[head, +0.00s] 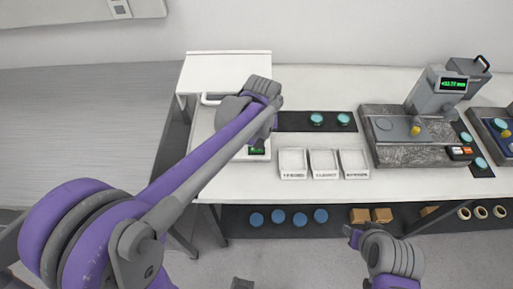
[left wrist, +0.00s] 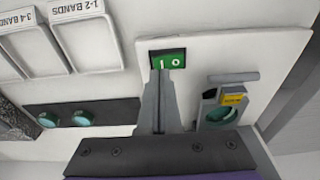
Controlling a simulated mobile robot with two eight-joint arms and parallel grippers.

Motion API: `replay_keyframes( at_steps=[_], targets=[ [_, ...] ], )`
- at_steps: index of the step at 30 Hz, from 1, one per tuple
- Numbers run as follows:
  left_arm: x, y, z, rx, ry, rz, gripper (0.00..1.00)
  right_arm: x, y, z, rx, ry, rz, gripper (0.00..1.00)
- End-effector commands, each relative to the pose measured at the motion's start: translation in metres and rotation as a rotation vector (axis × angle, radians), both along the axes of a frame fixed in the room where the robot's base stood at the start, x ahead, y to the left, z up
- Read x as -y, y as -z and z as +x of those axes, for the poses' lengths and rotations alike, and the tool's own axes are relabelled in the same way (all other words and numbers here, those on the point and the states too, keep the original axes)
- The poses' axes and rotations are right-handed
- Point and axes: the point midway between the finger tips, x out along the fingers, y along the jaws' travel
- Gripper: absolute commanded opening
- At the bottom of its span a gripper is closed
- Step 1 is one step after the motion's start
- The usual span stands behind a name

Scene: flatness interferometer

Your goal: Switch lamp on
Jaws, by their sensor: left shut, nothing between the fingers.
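The lamp switch, a green rocker marked I and O (left wrist: 168,60), sits in the white base of the lamp unit (left wrist: 205,50). In the left wrist view my left gripper (left wrist: 159,74) is shut and empty, its fingertips right at the near edge of the switch; I cannot tell whether they touch it. In the head view the green switch (head: 257,150) shows at the front of the white lamp unit (head: 228,72). My left forearm covers much of the unit and hides the left fingers there.
Three white labelled trays (head: 323,163) stand right of the unit, with a dark strip (head: 292,121) bearing teal discs behind. A grey instrument with a green display (head: 454,84) stands farther right. In the wrist view a holder with a teal disc (left wrist: 220,117) is close right of my fingers.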

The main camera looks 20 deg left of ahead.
Motion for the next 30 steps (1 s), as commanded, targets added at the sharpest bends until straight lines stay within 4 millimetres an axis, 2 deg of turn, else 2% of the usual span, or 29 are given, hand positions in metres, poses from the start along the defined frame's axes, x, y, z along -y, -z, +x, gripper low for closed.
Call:
replay_keyframes(
  at_steps=[30],
  targets=[
    [0.000, 0.014, 0.000, 0.000, 0.000, 0.000, 0.00, 0.000, 0.011, -0.004, -0.008, 0.000, 0.000, 0.50]
  ],
)
